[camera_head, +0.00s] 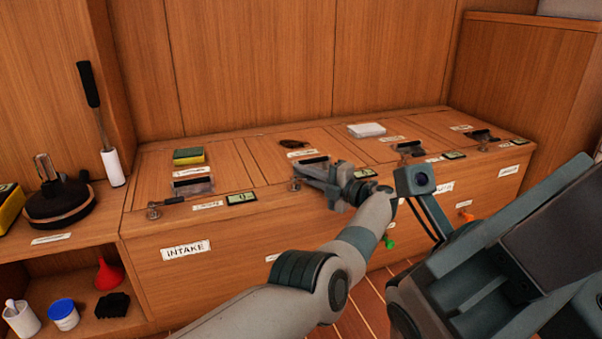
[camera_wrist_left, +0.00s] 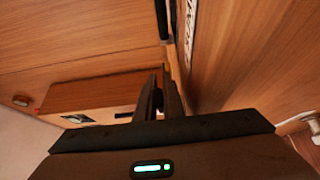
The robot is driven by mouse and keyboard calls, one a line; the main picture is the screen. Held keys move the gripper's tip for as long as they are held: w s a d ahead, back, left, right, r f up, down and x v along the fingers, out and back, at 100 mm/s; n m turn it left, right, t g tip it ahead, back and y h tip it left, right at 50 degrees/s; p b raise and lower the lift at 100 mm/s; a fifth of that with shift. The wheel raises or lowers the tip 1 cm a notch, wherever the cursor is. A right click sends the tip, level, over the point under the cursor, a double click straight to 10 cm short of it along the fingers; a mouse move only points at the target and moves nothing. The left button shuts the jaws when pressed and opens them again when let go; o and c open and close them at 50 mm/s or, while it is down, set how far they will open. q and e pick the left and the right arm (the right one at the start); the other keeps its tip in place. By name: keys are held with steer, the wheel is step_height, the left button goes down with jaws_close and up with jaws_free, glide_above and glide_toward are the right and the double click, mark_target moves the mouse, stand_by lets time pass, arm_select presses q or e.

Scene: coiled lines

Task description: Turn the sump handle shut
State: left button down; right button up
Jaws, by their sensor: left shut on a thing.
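My left gripper (camera_head: 312,178) is at the front edge of the long wooden locker, by the second lid from the left. It is shut on a small metal handle (camera_head: 296,185) there, which I take for the sump handle. The jaws hide much of the handle, and I cannot read its label. In the left wrist view the two fingers (camera_wrist_left: 152,98) are close together and hide what is between them. My right gripper is out of view.
Similar metal handles sit along the locker's front edge, one at the left (camera_head: 153,211). A sponge (camera_head: 188,156), a brown oval thing (camera_head: 293,144) and a white block (camera_head: 366,130) lie on the lids. An INTAKE label (camera_head: 186,249) is on the front panel.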

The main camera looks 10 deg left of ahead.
arm_select(q)
steer(key=shift+a+f, duration=0.1)
steer(key=c, duration=2.2)
jaws_free()
steer(key=shift+o, duration=0.2)
